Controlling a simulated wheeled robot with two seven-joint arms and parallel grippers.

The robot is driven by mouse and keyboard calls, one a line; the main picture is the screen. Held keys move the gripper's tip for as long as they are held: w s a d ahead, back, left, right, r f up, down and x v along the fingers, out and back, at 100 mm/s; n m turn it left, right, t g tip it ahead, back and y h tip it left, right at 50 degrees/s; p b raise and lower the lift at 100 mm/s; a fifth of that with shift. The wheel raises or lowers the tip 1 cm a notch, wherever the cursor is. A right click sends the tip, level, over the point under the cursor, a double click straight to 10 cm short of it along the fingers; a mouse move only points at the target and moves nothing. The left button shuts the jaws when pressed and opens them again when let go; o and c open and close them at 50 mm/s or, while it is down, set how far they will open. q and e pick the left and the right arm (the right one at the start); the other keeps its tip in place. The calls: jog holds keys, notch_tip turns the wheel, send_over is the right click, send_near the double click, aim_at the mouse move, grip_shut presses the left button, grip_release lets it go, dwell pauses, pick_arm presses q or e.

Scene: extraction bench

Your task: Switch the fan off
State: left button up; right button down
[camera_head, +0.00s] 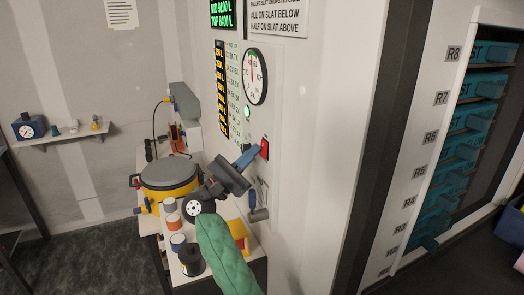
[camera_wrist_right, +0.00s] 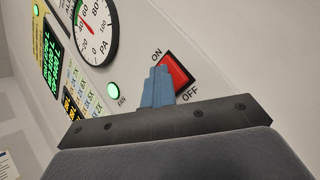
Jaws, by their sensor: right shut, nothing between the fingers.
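The red rocker switch (camera_head: 264,149) sits on the white wall panel below the dial. In the right wrist view the switch (camera_wrist_right: 180,70) lies between the words ON and OFF. A green lamp (camera_head: 247,112) above it is lit; the wrist view shows the lamp (camera_wrist_right: 113,90) labelled FAN. My right gripper (camera_head: 254,152) is shut and empty, its blue fingers pointing at the switch. In the wrist view the fingertips (camera_wrist_right: 159,74) cover part of the switch's left side; I cannot tell whether they touch it. My left gripper is not in view.
A round pressure dial (camera_head: 255,76) and a lit readout column (camera_head: 222,90) are on the panel. A yellow pot with a grey lid (camera_head: 168,174) and several jars crowd the bench left of my arm. A rack of teal drawers (camera_head: 466,150) stands at right.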

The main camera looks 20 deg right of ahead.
jog(key=shift+d+b, duration=0.3)
jog(key=shift+d, duration=0.05)
dwell(0.9)
jog(key=shift+a+b, duration=0.2)
jog(key=shift+b, duration=0.7)
jog(key=shift+a+f, duration=0.1)
jog(key=a+b, duration=0.2)
jog(key=a, duration=0.1)
jog(key=a+r+b, duration=0.1)
jog(key=a, duration=0.1)
jog(key=shift+s, duration=0.1)
